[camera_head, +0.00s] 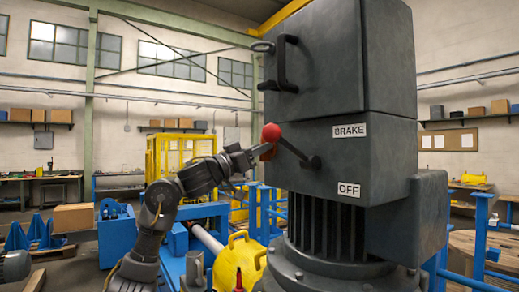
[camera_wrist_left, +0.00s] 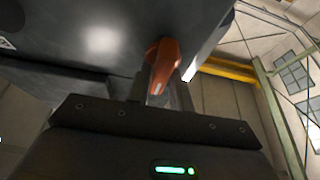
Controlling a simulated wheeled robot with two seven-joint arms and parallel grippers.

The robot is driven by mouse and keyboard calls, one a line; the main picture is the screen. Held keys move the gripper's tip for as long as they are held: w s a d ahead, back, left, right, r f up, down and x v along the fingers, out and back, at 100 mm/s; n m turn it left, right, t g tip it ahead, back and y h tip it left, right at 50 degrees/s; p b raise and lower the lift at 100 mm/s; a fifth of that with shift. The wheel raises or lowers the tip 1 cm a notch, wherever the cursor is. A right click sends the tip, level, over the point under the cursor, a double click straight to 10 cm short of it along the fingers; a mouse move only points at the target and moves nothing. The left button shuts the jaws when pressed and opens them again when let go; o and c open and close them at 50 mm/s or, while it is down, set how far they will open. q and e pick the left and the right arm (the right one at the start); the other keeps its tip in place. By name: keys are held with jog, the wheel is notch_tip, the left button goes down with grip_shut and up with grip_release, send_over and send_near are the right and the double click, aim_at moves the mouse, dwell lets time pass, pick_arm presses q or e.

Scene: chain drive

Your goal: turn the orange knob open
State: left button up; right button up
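The orange knob (camera_wrist_left: 163,62) sits on the side of the dark grey machine housing (camera_head: 340,80). In the head view only a small orange-red part of the knob (camera_head: 268,154) shows, just below the red ball and at my left gripper's tip. My left gripper (camera_head: 255,154) reaches in from the left. In the left wrist view its two fingers (camera_wrist_left: 161,90) stand close on either side of the knob and appear shut on it; the exact contact is partly hidden. My right gripper is in neither view.
A brake lever with a red ball (camera_head: 271,132) stands out right beside my left gripper. A black handle (camera_head: 283,65) is above it. BRAKE (camera_head: 349,131) and OFF (camera_head: 348,190) labels mark the housing. A yellow part (camera_head: 238,262) is below.

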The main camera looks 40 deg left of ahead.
pick_arm(q)
grip_shut()
jog(key=shift+m, duration=0.3)
jog(key=m+g+h+p, duration=0.1)
jog(key=m+g+p, duration=0.1)
jog(key=m+p, duration=0.3)
jog(key=m+g+h+p, duration=0.2)
jog(key=m+p, duration=0.3)
jog(key=m, duration=0.4)
jog(key=m+g+h+p, duration=0.1)
jog(key=m+g+p, duration=0.2)
jog(key=m+p, duration=0.2)
jog(key=shift+m+h+p, duration=0.4)
jog(key=shift+m, duration=1)
jog(key=shift+o, duration=2.1)
grip_release()
